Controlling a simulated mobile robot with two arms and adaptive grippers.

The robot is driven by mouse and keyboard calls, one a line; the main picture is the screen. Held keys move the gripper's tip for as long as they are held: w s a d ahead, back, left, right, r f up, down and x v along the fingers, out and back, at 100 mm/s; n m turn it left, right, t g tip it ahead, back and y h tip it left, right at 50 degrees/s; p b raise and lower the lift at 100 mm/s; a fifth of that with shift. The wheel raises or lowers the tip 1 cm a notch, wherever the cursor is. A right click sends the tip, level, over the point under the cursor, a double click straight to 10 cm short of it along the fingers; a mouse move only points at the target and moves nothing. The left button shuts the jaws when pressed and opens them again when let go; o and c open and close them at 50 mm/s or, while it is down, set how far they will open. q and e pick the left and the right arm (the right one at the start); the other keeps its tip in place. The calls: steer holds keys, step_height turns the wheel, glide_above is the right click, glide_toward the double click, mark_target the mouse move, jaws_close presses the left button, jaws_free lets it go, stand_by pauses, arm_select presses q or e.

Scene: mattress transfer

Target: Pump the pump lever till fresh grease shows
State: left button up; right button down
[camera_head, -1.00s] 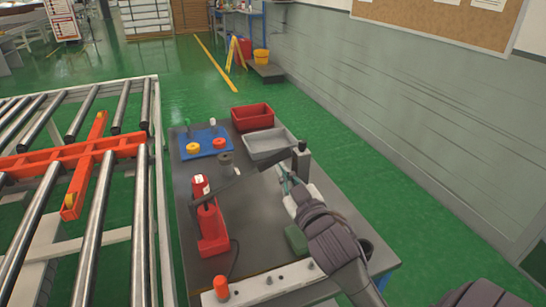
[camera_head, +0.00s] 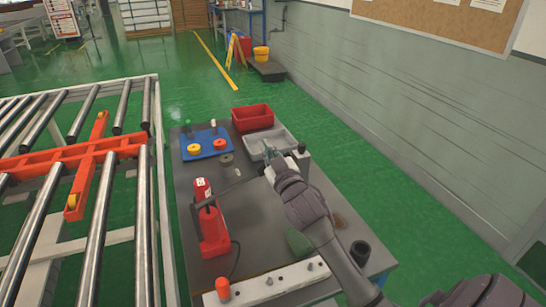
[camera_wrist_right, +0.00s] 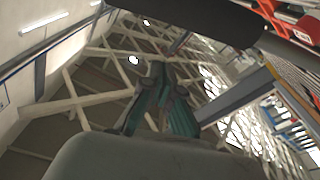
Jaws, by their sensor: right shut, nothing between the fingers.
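The red pump (camera_head: 213,230) stands on the grey table, with a red-and-white canister (camera_head: 202,190) at its top. I cannot make out any fresh grease. My left gripper is not in view.
A grey tray (camera_head: 283,138) and a red bin (camera_head: 252,117) stand behind the gripper. A blue tray (camera_head: 205,149) holds small parts. A pale bar (camera_head: 290,279) lies in front. The roller conveyor (camera_head: 145,240) is left.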

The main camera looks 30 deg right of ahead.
steer(key=f, duration=0.1)
steer(key=s+f, duration=0.1)
steer(key=d+f, duration=0.1)
steer(key=shift+s+f, duration=0.15)
steer(key=shift+f, duration=0.2)
step_height(320, 180, down, 12)
steer(key=d+m+h+b, duration=0.1)
steer(key=d+m+b, duration=0.1)
steer(key=m+b, duration=0.4)
steer(key=shift+s, duration=0.4)
steer(key=shift+d, duration=0.1)
step_height(320, 180, up, 5)
steer(key=p, duration=0.3)
steer(key=r+b+v, duration=0.1)
steer(key=v, duration=0.8)
steer(key=shift+d+f+b, duration=0.2)
steer(key=shift+b, duration=0.15)
